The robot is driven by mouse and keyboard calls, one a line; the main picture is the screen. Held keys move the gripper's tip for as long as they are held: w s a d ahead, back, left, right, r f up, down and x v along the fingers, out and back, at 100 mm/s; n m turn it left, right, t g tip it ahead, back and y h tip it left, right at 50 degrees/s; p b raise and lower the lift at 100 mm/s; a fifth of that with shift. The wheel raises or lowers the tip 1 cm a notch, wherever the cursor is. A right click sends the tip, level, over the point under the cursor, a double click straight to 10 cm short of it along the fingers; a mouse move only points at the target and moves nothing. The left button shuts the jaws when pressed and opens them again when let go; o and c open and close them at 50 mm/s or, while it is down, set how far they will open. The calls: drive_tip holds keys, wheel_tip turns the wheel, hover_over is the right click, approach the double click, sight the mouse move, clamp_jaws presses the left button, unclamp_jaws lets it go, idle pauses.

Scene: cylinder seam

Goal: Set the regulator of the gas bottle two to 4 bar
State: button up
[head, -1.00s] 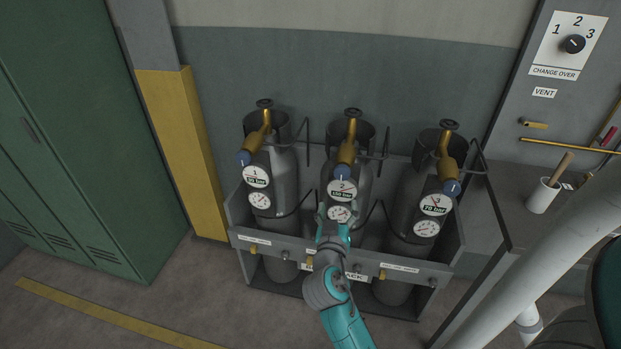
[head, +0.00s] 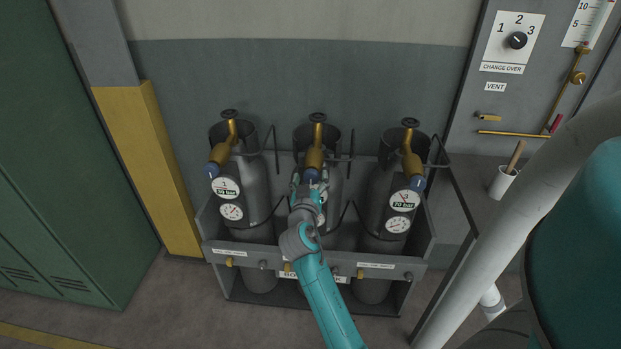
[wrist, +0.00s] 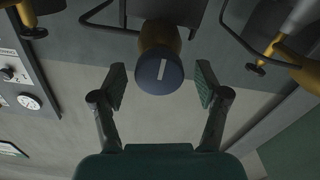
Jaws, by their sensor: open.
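Gas bottle two (head: 332,195) stands in the middle of the rack, with a brass regulator (head: 315,158) that ends in a blue knob (head: 312,174). My gripper (head: 311,188) is at this knob and hides the bottle's label and gauge in the head view. In the wrist view the round blue knob (wrist: 160,72) faces me with a white line on it, close to upright. My gripper (wrist: 161,88) is open there, one finger on each side of the knob, with a visible gap on both sides.
Bottle one (head: 253,190) stands to the left and bottle three (head: 382,195) to the right, each with its own regulator and gauge. Bent pipes run beside the bottles. A panel with a change over dial (head: 517,40) is at the right. A white pipe (head: 500,220) crosses the right foreground.

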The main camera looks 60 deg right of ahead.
drive_tip(key=shift+w+d, duration=0.1)
drive_tip(key=shift+d, duration=0.2)
drive_tip(key=c, duration=1.2)
drive_tip(key=shift+n, duration=1.3)
drive_tip(key=o, duration=1.2)
drive_tip(key=shift+a, duration=0.15)
drive_tip(key=v, duration=1.1)
drive_tip(key=shift+s+a, duration=0.2)
drive_tip(key=shift+a, duration=0.15)
drive_tip(key=shift+f, duration=0.1)
